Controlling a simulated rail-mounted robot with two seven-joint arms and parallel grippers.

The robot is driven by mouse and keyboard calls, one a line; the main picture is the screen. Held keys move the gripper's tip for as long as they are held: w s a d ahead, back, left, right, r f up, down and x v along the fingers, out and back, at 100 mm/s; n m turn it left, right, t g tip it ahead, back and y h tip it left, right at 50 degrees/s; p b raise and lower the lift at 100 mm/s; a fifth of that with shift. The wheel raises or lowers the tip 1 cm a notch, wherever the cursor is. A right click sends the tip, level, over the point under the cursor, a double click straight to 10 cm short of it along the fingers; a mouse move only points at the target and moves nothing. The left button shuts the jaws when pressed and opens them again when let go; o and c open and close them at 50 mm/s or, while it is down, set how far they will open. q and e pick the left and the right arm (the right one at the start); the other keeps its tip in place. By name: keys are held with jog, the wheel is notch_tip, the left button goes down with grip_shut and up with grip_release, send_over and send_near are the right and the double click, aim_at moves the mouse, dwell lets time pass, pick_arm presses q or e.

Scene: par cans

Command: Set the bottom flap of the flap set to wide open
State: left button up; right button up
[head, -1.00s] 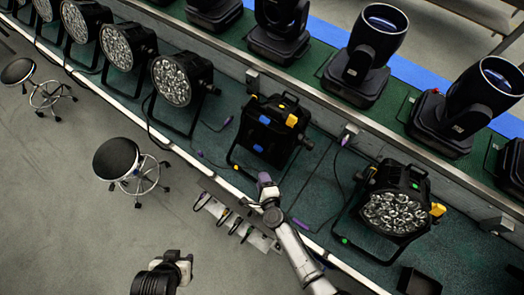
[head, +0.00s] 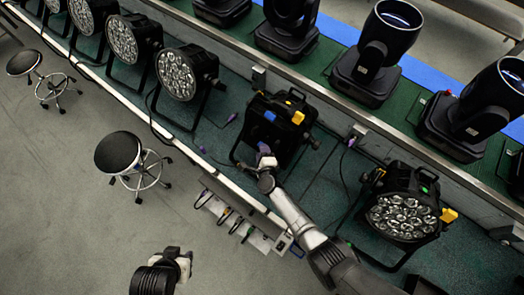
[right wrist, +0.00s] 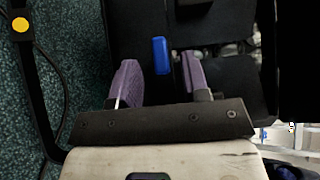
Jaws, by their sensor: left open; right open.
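The flap set is on the black par can (head: 285,110) in the middle of the green floor strip. Its dark flaps carry a blue tab (head: 270,115) and a yellow tab (head: 298,117). My right gripper (head: 264,152) is at the near lower side of this lamp, hiding part of it. In the right wrist view its purple fingers (right wrist: 159,78) are open, and a blue tab (right wrist: 161,55) on a dark flap (right wrist: 205,35) appears between them; contact cannot be told. Which flap is the bottom one is unclear. My left gripper (head: 184,265) is open, low in the head view, away from the lamp.
Another par can (head: 405,212) stands to the right, and several lit-face lamps (head: 176,73) stand to the left. Moving-head lights (head: 372,60) stand on the raised ledge behind. A stool (head: 118,152) and a tool rack (head: 240,215) are nearer. The grey floor at left is mostly clear.

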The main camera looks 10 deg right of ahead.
jog(key=shift+x, duration=0.8)
grip_shut()
